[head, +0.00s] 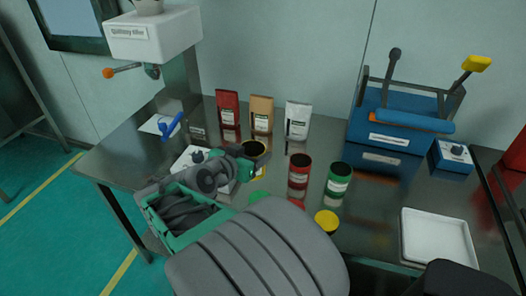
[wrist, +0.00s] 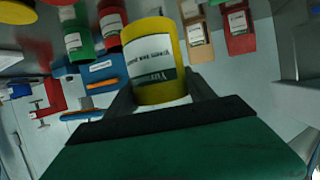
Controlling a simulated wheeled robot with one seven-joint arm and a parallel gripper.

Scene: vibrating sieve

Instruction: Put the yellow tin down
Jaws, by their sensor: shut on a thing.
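The yellow tin (head: 263,168) is at the middle of the table in the head view, with its open dark top facing up. In the wrist view the yellow tin (wrist: 152,50) fills the space between the fingers, its white and dark label facing the camera. My gripper (wrist: 158,92) is shut on the tin's sides. In the head view my gripper (head: 246,160) reaches the tin from the left and hides part of it. I cannot tell whether the tin's base touches the table (head: 372,205).
A red tin (head: 299,172) and a green tin (head: 338,180) stand to the right. Three pouches (head: 262,115) stand behind. A yellow lid (head: 327,221) and a green lid (head: 258,197) lie in front. A white tray (head: 438,238) and the blue sieve machine (head: 390,128) are farther right.

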